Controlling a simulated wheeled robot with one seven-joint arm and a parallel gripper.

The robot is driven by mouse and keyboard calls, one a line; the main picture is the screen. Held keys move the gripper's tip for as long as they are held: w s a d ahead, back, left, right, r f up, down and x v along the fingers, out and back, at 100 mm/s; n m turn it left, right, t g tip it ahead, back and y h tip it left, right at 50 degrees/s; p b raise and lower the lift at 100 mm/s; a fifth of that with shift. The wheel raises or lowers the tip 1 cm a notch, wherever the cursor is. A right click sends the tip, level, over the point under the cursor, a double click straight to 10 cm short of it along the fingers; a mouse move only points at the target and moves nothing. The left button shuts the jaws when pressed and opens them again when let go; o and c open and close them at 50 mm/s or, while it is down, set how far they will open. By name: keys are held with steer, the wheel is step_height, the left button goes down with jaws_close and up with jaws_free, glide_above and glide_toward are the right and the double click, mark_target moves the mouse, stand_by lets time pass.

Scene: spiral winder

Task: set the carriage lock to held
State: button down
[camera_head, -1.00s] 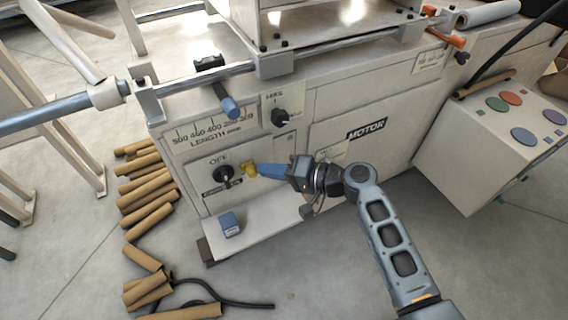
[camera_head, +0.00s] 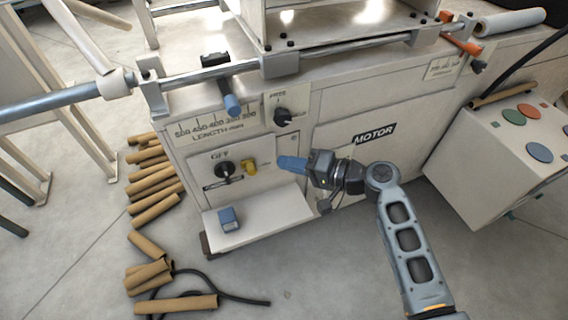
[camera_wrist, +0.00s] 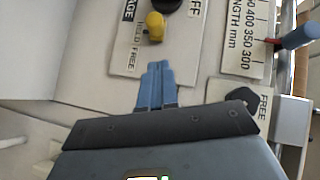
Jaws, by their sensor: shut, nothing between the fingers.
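The yellow handle (camera_head: 250,164), likely the carriage lock, stands out from the front panel just right of a black knob (camera_head: 226,171). In the wrist view the yellow handle (camera_wrist: 155,25) is beside a plate lettered HELD and FREE (camera_wrist: 135,42). It appears nearer the word HELD, but its exact setting is hard to tell. My gripper (camera_head: 283,160) has blue fingers and is shut and empty. Its tips are a short gap right of the handle, not touching it. In the wrist view my gripper (camera_wrist: 157,65) points at the handle from below.
A blue-handled lever (camera_head: 232,104) sticks out above the length scale (camera_head: 210,128). Another black knob (camera_head: 283,115) is above my fingers. A shelf (camera_head: 262,220) with a blue block (camera_head: 229,219) lies below. Cardboard tubes (camera_head: 155,190) lie on the floor at left.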

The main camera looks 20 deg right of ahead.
steer(key=v, duration=0.8)
steer(key=shift+d+p, duration=0.2)
steer(key=shift+p, duration=0.1)
steer(key=shift+s, duration=0.1)
